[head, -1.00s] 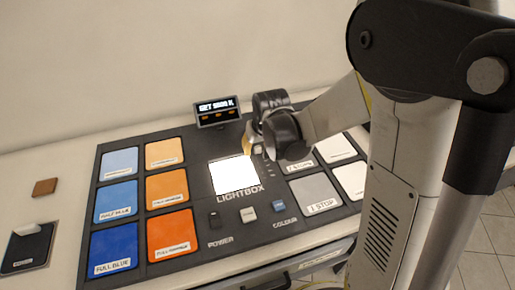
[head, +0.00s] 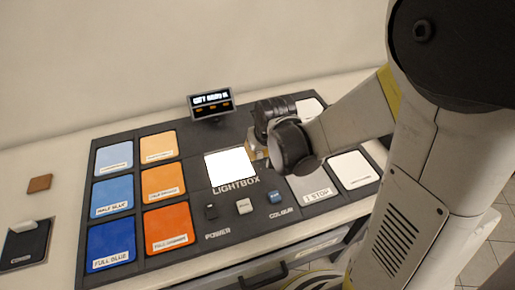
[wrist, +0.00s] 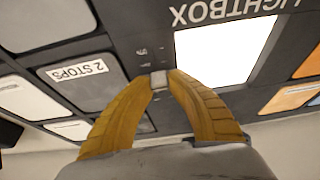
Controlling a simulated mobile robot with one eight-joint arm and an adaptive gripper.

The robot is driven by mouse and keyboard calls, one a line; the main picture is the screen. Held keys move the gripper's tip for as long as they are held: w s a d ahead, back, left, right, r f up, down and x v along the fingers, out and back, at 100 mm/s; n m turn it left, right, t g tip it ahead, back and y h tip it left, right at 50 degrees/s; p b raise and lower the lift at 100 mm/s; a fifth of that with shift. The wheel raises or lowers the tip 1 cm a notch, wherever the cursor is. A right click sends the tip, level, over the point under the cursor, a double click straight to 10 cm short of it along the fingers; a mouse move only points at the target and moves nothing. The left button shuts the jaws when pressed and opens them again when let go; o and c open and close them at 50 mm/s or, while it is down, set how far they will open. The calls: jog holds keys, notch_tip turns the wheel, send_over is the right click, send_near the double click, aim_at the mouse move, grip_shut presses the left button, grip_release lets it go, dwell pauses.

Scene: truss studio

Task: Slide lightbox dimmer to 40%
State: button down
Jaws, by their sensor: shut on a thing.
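The lightbox (head: 230,167) is a lit white square in the dark panel; it also shows in the wrist view (wrist: 222,52). The dimmer knob (wrist: 160,88) is a small grey block beside the lightbox, with small scale marks near it. My gripper (wrist: 162,80) has its yellow fingers shut on this knob, their tips on either side of it. In the head view my gripper (head: 256,150) is at the lightbox's upper right edge, and its dark body hides the knob and the scale. The dimmer's setting cannot be read.
Blue and orange filter tiles (head: 165,183) fill the panel's left side. Grey and white tiles (head: 352,170) lie right. A small display (head: 211,104) stands behind; its text is blurred. Power and colour buttons (head: 244,206) sit in front of the lightbox.

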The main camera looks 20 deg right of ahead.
jog(key=c, duration=1.3)
grip_release()
jog(key=shift+o, duration=0.2)
jog(key=v, duration=1.2)
jog(key=shift+r, duration=0.1)
jog(key=s+r+t, duration=0.2)
jog(key=s+r, duration=0.1)
jog(key=s, duration=0.6)
jog(key=shift+s+t, duration=0.15)
jog(key=shift+t, duration=0.15)
